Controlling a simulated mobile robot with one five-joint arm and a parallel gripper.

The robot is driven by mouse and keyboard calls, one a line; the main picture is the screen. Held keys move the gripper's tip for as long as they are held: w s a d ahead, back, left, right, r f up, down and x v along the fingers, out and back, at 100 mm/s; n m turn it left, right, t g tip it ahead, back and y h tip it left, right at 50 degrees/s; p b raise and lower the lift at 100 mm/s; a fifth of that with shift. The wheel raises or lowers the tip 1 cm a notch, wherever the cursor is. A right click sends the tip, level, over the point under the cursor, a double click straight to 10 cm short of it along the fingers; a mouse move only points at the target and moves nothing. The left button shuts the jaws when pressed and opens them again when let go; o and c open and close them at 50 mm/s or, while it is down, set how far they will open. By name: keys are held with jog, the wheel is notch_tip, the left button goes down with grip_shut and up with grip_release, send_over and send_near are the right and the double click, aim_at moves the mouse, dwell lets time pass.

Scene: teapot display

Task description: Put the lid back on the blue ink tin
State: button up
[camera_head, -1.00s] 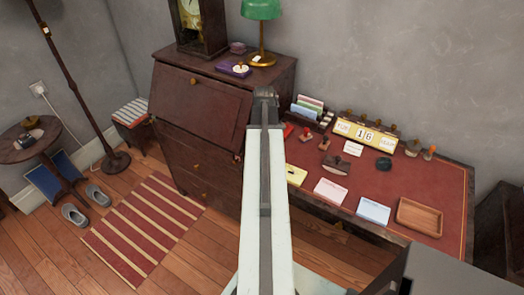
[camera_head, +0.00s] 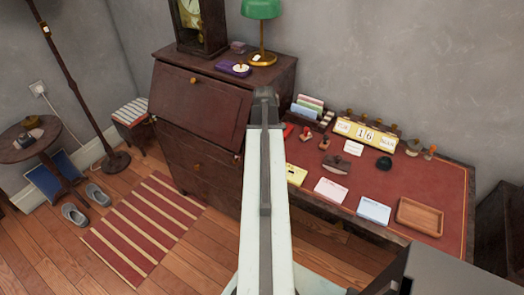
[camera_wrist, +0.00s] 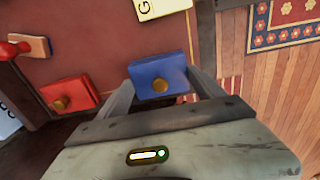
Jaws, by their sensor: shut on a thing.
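A blue rectangular piece with a brass knob (camera_wrist: 148,70) sits between the fingers of my gripper (camera_wrist: 160,76) in the wrist view. The fingers are shut on its two sides, and it looks like the blue ink tin's lid. I cannot make out the tin's body apart from it, nor tell whether the piece rests on anything. In the head view my own arm covers this spot, so neither the gripper's fingers nor the blue piece shows there.
A red tin with a brass knob (camera_wrist: 72,92) lies left of the blue piece. A yellow card (camera_wrist: 160,9) is beyond it. The red desk top (camera_head: 440,183) holds stamps, cards, a yellow calendar (camera_head: 367,133) and a wooden tray (camera_head: 420,216).

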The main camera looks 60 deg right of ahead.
dwell(0.4)
jog(key=o, duration=1.4)
jog(key=shift+c, duration=0.2)
notch_tip(320, 180, up, 7)
jog(key=p, duration=0.7)
jog(key=shift+r, duration=0.1)
grip_shut()
